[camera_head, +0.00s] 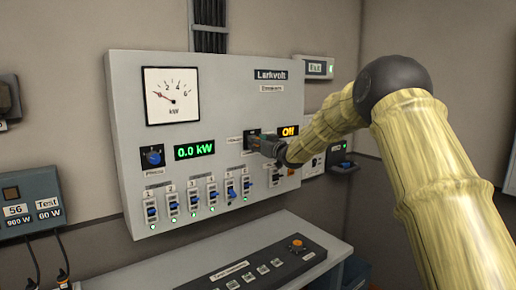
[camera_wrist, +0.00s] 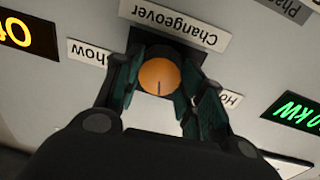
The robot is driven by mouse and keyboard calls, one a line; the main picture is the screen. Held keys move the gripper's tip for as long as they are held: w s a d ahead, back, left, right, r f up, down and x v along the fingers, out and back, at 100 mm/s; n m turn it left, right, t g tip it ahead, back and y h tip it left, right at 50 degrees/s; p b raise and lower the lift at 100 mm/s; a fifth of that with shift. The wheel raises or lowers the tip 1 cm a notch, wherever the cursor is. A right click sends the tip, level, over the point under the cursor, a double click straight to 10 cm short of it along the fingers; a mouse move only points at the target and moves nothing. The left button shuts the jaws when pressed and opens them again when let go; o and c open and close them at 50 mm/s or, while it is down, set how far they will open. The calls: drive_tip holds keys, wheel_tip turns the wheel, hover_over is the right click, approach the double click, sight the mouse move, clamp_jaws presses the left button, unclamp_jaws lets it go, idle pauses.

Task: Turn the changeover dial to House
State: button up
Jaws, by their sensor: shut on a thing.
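The changeover dial (camera_wrist: 159,76) is a round orange knob with a dark pointer line, seen in the wrist view, which shows the panel upside down. The line points down in that picture, between the Show label (camera_wrist: 88,52) at left and the partly hidden House label (camera_wrist: 231,99) at right. The Changeover label (camera_wrist: 175,26) is above the dial. My gripper (camera_wrist: 162,84) has one finger on each side of the dial and is shut on it. In the head view my gripper (camera_head: 266,146) reaches the panel and hides the dial.
The grey panel (camera_head: 225,95) carries a kW meter (camera_head: 172,96), a green 0.0 kW display (camera_head: 194,150), an amber Off display (camera_head: 289,132), a blue knob (camera_head: 152,157) and several blue switches. A shelf (camera_head: 160,272) with a black control strip (camera_head: 255,268) lies below.

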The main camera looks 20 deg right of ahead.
drive_tip(key=shift+f+n+y+b, duration=0.15)
drive_tip(key=shift+n+y+b, duration=0.25)
drive_tip(key=shift+n+b, duration=3.55)
drive_tip(key=shift+n+p, duration=0.45)
drive_tip(key=shift+n, duration=0.3)
drive_tip(key=o, duration=1)
drive_tip(key=shift+s, duration=0.1)
drive_tip(key=v, duration=1.2)
drive_tip(key=shift+f, duration=0.15)
